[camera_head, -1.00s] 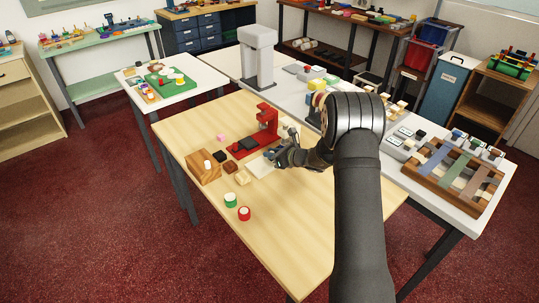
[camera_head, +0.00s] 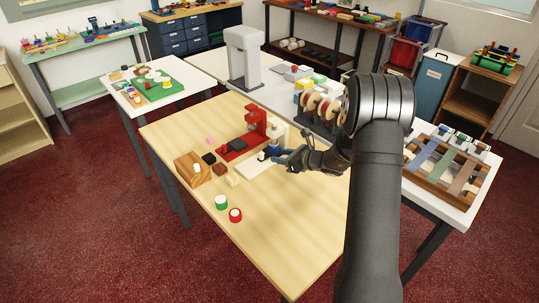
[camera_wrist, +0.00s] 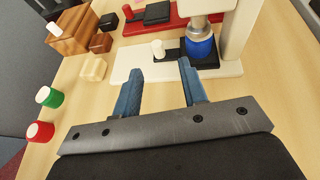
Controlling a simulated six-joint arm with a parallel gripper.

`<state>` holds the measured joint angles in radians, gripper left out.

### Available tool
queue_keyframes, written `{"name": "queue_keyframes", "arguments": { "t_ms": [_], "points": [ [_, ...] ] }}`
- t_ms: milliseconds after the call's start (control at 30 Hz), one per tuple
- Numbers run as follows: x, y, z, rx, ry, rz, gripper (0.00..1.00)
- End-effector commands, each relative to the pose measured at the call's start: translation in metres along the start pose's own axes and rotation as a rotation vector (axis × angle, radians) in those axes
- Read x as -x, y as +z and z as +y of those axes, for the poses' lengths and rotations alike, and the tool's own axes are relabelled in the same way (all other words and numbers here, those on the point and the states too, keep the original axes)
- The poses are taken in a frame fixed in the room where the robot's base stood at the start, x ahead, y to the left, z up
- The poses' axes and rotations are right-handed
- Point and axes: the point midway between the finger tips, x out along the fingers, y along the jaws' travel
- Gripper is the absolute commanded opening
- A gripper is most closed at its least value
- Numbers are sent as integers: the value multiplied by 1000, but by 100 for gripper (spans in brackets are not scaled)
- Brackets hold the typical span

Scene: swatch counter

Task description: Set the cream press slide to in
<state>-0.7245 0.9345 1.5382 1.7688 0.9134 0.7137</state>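The cream press (camera_wrist: 240,32) stands on a cream base (camera_wrist: 135,68) in the wrist view; its base also shows in the head view (camera_head: 256,171). A black slide plate (camera_wrist: 175,55) lies on the base, with a small cream knob (camera_wrist: 157,48) at its left end. A blue cylinder (camera_wrist: 201,46) is at the plate's right part, under the metal ram (camera_wrist: 199,24). My gripper (camera_wrist: 160,66) is open, its blue fingers apart and empty, short of the knob, which shows between them. In the head view my gripper (camera_head: 285,160) is right of the base.
A red press (camera_head: 253,130) stands just behind. A wooden block (camera_head: 192,169), dark blocks and pale blocks (camera_wrist: 94,69) lie to the left. A green cylinder (camera_head: 221,202) and a red cylinder (camera_head: 235,215) stand near the front. The front right tabletop is clear.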

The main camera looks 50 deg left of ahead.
Motion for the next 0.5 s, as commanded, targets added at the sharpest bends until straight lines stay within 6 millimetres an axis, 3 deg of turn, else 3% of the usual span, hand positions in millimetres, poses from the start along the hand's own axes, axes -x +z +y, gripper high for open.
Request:
{"name": "queue_keyframes", "arguments": {
  "t_ms": [200,500],
  "points": [
    [48,0,-1,0,-3,-1,39],
    [74,0,0,0,-1,-1,39]
  ]
}}
